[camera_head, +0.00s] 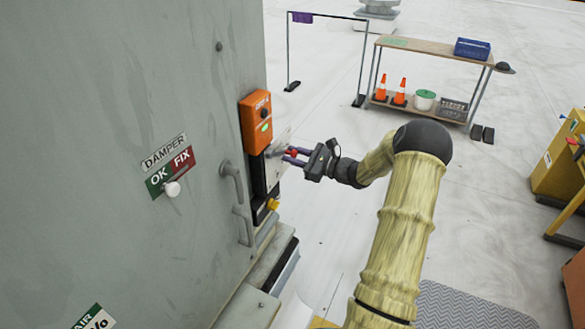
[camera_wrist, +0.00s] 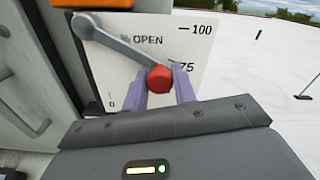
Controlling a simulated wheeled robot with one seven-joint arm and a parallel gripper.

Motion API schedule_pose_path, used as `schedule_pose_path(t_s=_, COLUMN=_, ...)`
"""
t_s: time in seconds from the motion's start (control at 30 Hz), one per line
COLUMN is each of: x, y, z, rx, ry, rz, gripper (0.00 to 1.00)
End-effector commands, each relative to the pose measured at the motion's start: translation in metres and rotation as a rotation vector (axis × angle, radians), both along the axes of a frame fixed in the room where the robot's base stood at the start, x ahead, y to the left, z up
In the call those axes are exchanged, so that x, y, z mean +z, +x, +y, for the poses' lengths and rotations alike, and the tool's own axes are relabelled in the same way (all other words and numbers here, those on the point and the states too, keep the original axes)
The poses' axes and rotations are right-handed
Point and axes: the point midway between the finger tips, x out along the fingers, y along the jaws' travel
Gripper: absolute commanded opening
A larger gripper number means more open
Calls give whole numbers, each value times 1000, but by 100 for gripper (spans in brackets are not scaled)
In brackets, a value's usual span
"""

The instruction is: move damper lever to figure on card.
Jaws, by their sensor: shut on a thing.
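The damper lever (camera_wrist: 122,47) is a grey arm with a red knob (camera_wrist: 159,79) at its end. In the wrist view it slopes down to the right from its pivot, and the knob sits close to the 75 mark on the white scale plate (camera_wrist: 120,82). The plate reads OPEN, with 100 above and 0 below. My gripper (camera_wrist: 168,85) is shut on the red knob with its purple fingers on either side. In the head view my gripper (camera_head: 296,156) is at the plate on the cabinet's right side. A figure card is not readable in either view.
The grey cabinet (camera_head: 110,80) fills the left, with an orange box (camera_head: 256,122), a handle (camera_head: 237,203) and a DAMPER OK/FIX sign (camera_head: 168,170). A workbench (camera_head: 430,48) with cones stands far back.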

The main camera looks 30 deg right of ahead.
Motion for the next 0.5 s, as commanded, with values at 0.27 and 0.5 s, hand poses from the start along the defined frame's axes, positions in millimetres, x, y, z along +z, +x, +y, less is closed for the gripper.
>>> schedule_pose_path(t_s=0.27, x=14, y=4, z=-4, rx=-1, ry=-87, rz=-79, gripper=0)
schedule_pose_path(t_s=0.5, x=15, y=4, z=-4, rx=-1, ry=-87, rz=-80, gripper=0)
